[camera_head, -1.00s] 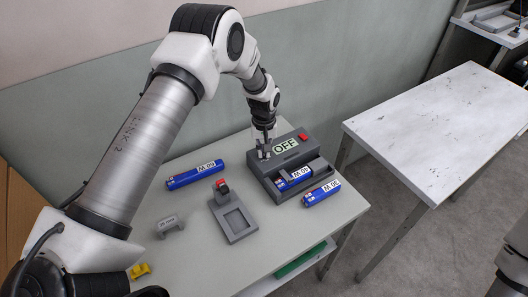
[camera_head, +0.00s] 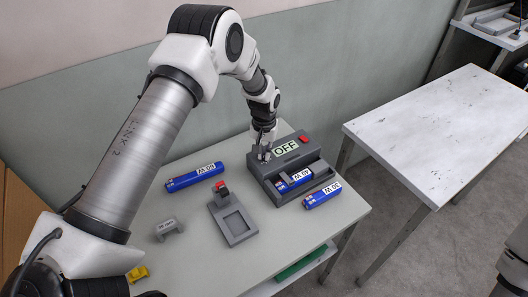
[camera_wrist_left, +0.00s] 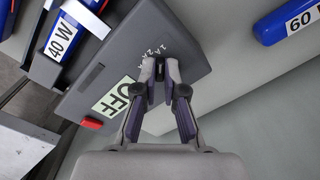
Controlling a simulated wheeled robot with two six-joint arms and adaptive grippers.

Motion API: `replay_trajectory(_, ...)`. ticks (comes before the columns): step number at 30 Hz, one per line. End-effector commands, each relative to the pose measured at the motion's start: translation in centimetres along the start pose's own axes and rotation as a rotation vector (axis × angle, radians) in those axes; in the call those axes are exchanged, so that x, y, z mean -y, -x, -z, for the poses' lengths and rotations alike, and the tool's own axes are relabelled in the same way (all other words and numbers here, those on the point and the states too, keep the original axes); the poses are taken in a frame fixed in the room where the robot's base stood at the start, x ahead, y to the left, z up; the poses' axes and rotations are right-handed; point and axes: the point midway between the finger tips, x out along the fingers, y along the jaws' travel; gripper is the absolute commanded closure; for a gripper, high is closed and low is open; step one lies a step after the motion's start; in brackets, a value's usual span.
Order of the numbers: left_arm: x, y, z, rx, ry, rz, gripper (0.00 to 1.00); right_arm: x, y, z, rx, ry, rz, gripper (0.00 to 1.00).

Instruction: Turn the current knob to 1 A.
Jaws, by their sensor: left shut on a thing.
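The dark grey device box (camera_head: 268,170) stands at the back right of the near table, with a display reading OFF (camera_head: 285,147). In the left wrist view, small marks that look like 1 A and 2 A (camera_wrist_left: 152,48) are printed on its top beside the fingertips. My left gripper (camera_head: 264,154) points down at the left end of the box top. In the left wrist view the left gripper (camera_wrist_left: 160,75) is shut on the current knob, which its fingers almost wholly hide. I cannot read the knob's pointer. My right gripper is out of view.
A red button (camera_head: 304,139) is on the box. A blue 40 W cylinder (camera_head: 288,184) lies in its front tray. Other blue cylinders lie left (camera_head: 183,182) and right (camera_head: 318,198) of it. A grey stand (camera_head: 234,222) and grey bracket (camera_head: 168,230) are nearer. A white table (camera_head: 440,130) stands apart on the right.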

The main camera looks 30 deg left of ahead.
Motion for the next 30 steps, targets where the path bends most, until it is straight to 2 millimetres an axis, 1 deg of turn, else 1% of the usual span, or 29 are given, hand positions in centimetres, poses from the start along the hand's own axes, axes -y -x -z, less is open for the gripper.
replay_trajectory(1,0.0,-0.4,-0.4,0.011,-0.002,0.002,1.0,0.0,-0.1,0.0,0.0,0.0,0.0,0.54)
replay_trajectory(2,0.0,-0.4,-0.4,0.011,-0.001,0.002,0.8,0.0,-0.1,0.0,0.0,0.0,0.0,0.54)
replay_trajectory(3,0.0,-0.4,-0.3,0.01,-0.001,0.002,0.66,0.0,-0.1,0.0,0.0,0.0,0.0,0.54)
replay_trajectory(11,0.0,-0.1,-0.1,0.004,0.0,0.001,0.66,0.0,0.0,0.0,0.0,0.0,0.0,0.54)
replay_trajectory(14,0.0,0.3,-0.1,0.002,0.0,0.0,0.66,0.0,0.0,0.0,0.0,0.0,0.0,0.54)
replay_trajectory(17,0.0,1.7,0.1,-0.001,0.0,0.0,0.66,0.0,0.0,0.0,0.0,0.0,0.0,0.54)
replay_trajectory(20,0.0,4.0,0.1,-0.002,-0.001,-0.001,0.66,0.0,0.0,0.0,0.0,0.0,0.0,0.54)
replay_trajectory(24,0.0,7.8,0.1,0.0,0.0,-0.001,0.66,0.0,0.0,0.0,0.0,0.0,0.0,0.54)
replay_trajectory(27,0.0,9.8,0.1,0.002,0.0,0.0,0.66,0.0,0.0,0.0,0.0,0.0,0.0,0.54)
replay_trajectory(30,0.0,11.2,0.0,0.004,0.0,0.0,0.66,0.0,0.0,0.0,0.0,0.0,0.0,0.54)
